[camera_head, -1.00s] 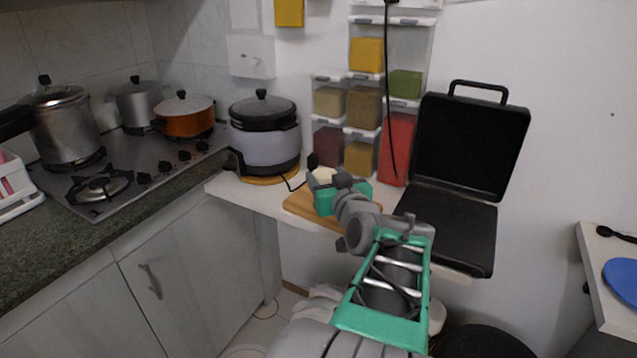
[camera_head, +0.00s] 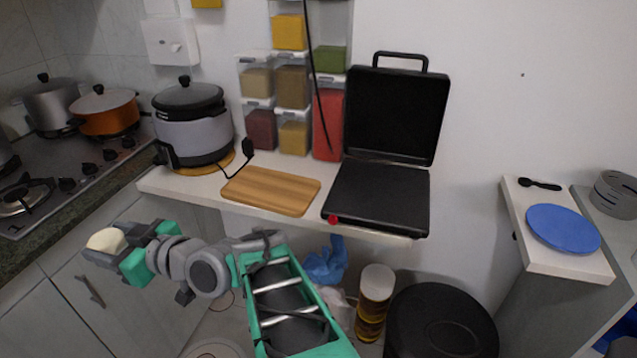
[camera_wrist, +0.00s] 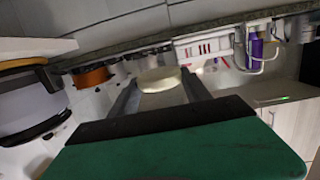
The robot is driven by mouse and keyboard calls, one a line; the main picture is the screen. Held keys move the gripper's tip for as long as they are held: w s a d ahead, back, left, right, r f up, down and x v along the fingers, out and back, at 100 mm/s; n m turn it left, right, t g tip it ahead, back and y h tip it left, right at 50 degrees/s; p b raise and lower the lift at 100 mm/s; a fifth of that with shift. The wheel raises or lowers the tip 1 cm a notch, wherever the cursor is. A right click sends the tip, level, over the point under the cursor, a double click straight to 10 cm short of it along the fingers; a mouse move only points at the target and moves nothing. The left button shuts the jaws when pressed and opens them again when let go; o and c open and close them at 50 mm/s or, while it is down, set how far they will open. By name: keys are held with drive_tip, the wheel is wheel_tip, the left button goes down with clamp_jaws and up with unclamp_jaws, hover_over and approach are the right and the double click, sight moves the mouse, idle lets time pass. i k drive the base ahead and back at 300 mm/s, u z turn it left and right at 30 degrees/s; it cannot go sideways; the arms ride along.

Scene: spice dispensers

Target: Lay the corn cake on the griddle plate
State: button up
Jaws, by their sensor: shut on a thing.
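The corn cake (camera_head: 106,240) is a pale round disc held at the tips of my gripper (camera_head: 112,252), at the lower left of the head view. My gripper is shut on it, in the air in front of the cabinet doors. The corn cake also shows between the fingers in the wrist view (camera_wrist: 159,80). The griddle (camera_head: 395,115) stands open on the white shelf, its black lid upright. Its flat lower plate (camera_head: 380,195) is bare, to the right of my gripper and well apart from it.
A wooden board (camera_head: 270,190) lies empty left of the griddle. A rice cooker (camera_head: 192,125) and stacked spice dispensers (camera_head: 292,90) stand behind. A black cord hangs before the dispensers. A blue plate (camera_head: 563,228) lies on the right-hand shelf (camera_head: 530,200).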

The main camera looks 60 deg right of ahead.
sight(380, 194)
drive_tip(key=u, duration=0.75)
drive_tip(key=k, duration=1)
drive_tip(key=z, duration=0.7)
